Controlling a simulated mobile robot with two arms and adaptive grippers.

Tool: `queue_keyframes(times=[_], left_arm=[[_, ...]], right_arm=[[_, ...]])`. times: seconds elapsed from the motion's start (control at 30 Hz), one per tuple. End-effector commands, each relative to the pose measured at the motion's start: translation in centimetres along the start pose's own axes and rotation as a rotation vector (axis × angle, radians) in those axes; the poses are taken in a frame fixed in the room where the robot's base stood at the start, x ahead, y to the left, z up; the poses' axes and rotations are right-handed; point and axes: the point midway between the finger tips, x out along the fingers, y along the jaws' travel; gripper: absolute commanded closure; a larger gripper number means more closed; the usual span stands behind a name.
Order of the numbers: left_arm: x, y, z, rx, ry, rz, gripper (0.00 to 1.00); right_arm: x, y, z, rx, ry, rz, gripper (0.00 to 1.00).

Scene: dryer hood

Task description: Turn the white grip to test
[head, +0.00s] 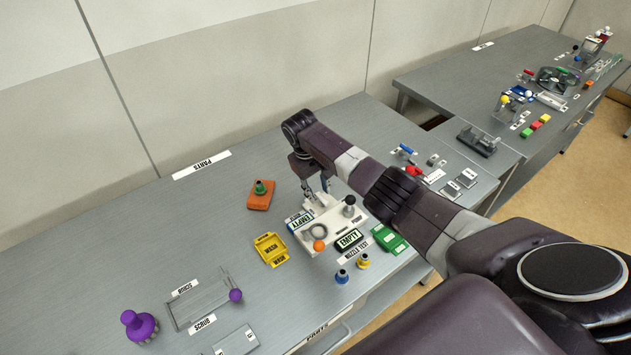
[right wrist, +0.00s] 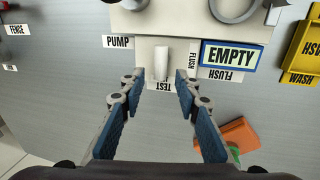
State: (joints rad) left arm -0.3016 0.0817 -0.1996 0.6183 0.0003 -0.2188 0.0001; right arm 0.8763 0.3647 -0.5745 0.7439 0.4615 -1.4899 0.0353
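The white grip (right wrist: 162,62) shows in the right wrist view as a short upright-looking bar in front of the pale nozzle-test unit (right wrist: 185,18). My right gripper (right wrist: 160,82) is open, with one finger on each side of the grip's near end and gaps visible. In the head view my right gripper (head: 314,186) is at the back of the white unit (head: 345,220); the grip is hidden there. My left gripper is not in view.
The blue EMPTY sign (right wrist: 229,55) and PUMP label (right wrist: 118,42) flank the grip. An orange block with a green knob (head: 260,195) lies left of the unit. A yellow tray (head: 271,249) and green tray (head: 388,239) are nearby. The table's left back is clear.

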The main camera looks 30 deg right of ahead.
Motion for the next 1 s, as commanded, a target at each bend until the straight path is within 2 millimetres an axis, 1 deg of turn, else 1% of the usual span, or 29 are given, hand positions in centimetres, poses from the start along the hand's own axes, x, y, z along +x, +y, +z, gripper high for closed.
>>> queue_keyframes(times=[0.13,0.3,0.4,0.53,0.7,1.0], left_arm=[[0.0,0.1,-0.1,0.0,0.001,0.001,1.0],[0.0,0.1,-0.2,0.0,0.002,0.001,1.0],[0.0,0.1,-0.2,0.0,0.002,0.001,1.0],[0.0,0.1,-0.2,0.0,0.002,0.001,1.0],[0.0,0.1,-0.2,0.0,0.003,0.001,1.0],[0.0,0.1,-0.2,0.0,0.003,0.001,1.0]], right_arm=[[-2.2,0.1,-0.1,-0.001,0.005,0.001,0.7],[-6.2,0.0,-0.2,0.0,0.007,0.0,0.7],[-8.2,0.0,-0.2,0.0,0.006,0.001,0.7],[-10.1,0.0,-0.1,0.0,0.005,0.001,0.7],[-11.3,0.0,-0.1,0.0,0.003,0.001,0.7],[-11.5,0.0,-0.1,0.0,0.002,0.001,0.7]])
